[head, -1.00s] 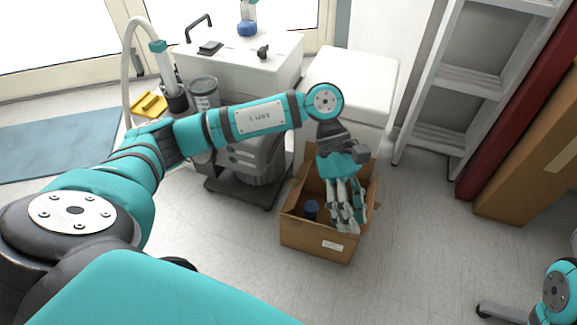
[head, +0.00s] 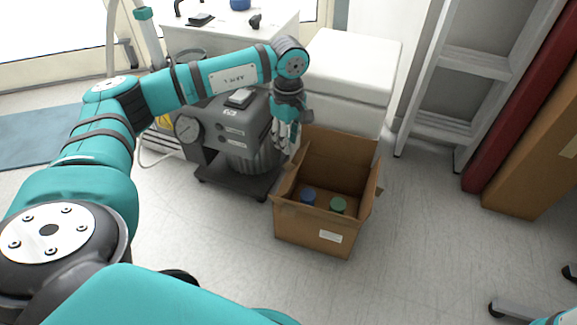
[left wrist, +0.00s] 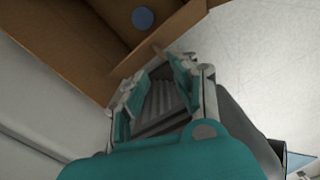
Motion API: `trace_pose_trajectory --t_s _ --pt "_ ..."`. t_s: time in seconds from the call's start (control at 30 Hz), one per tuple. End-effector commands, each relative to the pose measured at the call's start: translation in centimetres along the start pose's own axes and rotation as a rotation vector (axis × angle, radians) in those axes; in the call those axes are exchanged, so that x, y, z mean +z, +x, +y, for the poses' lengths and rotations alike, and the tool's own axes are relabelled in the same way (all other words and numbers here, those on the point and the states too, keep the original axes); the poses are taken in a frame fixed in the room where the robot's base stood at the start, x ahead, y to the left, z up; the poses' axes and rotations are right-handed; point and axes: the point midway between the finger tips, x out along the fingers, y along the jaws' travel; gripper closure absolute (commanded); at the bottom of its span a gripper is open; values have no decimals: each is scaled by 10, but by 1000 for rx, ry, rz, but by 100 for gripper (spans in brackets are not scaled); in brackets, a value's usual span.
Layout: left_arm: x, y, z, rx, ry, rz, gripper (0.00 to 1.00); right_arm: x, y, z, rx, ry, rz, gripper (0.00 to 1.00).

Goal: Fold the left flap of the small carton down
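The small carton (head: 300,232) stands open on the floor in the head view, with a blue-capped item (head: 308,194) and a green-capped item (head: 338,204) inside. Its left flap (head: 286,182) stands up along the left side. My left gripper (head: 287,148) points down at the rear left of the carton, beside that flap. In the left wrist view, the left gripper (left wrist: 158,78) has its fingers apart, with the carton edge (left wrist: 165,42) just past the fingertips. I cannot tell whether they touch. The blue cap (left wrist: 142,18) shows beyond. My right gripper is out of view.
A grey compressor (head: 232,130) on a dark base stands left of the carton, close to my left gripper. A white cabinet (head: 345,70) is behind it. A ladder (head: 440,90) and a brown panel (head: 535,150) stand at right. The floor in front is clear.

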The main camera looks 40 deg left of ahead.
Motion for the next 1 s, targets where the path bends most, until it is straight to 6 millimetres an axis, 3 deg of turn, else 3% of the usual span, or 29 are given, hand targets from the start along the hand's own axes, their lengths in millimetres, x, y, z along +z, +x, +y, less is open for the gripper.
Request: trace_pose_trajectory --t_s 0.03,0.1,0.3,0.77,1.0 --pt "0 19 0 -2 0 1 73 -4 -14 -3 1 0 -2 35" --pt "0 33 0 -2 0 0 73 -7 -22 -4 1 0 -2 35" --pt "0 60 0 -1 0 -1 73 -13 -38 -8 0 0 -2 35" --pt "1 70 0 0 0 -1 73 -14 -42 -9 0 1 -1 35" --pt "1 70 0 0 0 -1 100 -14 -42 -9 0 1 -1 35"
